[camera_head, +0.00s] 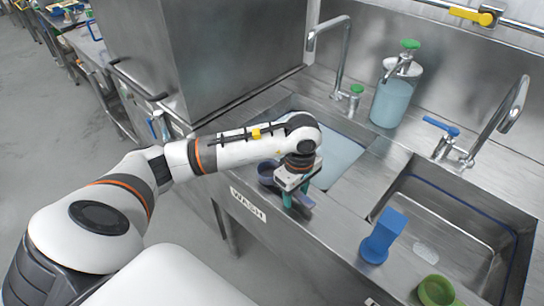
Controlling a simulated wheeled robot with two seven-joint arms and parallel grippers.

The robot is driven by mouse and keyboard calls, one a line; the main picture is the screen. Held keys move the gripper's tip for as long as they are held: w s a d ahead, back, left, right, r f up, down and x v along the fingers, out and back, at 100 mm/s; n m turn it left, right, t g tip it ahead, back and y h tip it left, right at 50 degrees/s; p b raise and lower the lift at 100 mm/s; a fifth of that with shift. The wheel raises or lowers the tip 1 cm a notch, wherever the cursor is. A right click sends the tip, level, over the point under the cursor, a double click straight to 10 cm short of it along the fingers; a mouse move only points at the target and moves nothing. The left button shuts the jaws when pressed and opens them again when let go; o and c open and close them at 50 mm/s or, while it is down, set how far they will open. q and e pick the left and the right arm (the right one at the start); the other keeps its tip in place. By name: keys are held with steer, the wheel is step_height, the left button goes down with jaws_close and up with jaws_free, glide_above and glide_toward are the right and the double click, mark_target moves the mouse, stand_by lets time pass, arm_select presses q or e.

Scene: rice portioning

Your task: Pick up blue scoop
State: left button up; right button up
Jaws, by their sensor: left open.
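A bright blue scoop-like object (383,236) stands on the steel rim at the left edge of the right sink basin. My left gripper (297,197) is over the front rim of the counter near the left basin, to the left of the blue object and apart from it. Its jaws are open and point down. Small teal parts show at the jaws; I cannot tell whether they are fingertips or a separate item. A dark blue-purple round cup (267,170) sits beside the gripper, partly hidden by my arm. My right gripper is out of view.
The left basin holds bluish water (340,160); the right basin (450,215) looks empty except for a pale patch. A green bowl (436,291) sits at the front right. Faucets (508,105) and a soap bottle (393,98) with a green pump stand behind.

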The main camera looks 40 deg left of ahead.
arm_select(q)
jaws_close()
steer(key=shift+r, duration=0.1)
step_height(320, 180, up, 10)
steer(key=shift+f+b, duration=0.1)
steer(key=shift+b, duration=0.85)
